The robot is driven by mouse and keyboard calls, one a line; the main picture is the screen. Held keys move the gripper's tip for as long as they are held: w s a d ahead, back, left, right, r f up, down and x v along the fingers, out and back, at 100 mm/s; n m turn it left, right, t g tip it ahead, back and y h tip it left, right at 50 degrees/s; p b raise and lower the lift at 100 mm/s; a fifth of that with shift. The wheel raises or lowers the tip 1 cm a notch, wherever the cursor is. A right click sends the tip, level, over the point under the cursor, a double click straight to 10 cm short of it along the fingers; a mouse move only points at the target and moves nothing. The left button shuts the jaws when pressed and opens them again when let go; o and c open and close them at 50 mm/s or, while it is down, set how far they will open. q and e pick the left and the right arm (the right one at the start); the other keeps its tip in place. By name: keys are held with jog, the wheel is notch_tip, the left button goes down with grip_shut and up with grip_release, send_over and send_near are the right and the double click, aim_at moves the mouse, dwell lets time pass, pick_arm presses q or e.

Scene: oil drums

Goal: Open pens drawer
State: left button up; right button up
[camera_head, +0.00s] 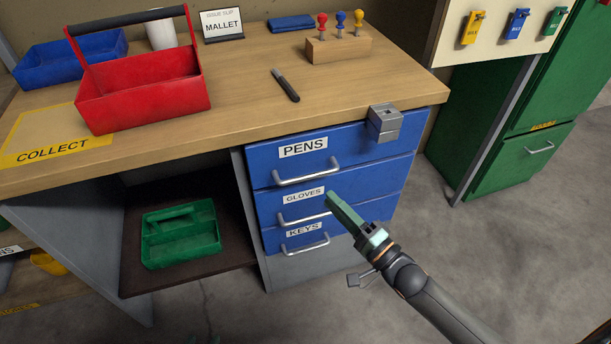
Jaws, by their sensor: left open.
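The blue pens drawer (345,148) is the top one of three under the desk and looks shut. Its label reads PENS, and a silver bar handle (308,178) runs below the label. A grey block (385,123) sits at the desk edge, over the drawer's upper right part. My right gripper (332,198), with green fingers, is in front of the gloves drawer (285,200), below and right of the pens handle and apart from it. Its fingers are seen edge-on, so their gap is unclear. Only the green tips of my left gripper (215,341) show at the bottom edge.
On the desk (240,75) are a red tote (140,95), a blue tray (70,60), a black marker (286,85) and a wooden stamp block (338,48). A keys drawer (340,236) is lowest. A green tote (180,250) sits on the lower shelf. Floor is clear at right.

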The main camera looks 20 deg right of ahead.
aim_at(307, 175)
jog(key=b+x, duration=0.1)
jog(key=x, duration=0.8)
jog(key=shift+w, duration=0.2)
grip_shut()
dwell(1.1)
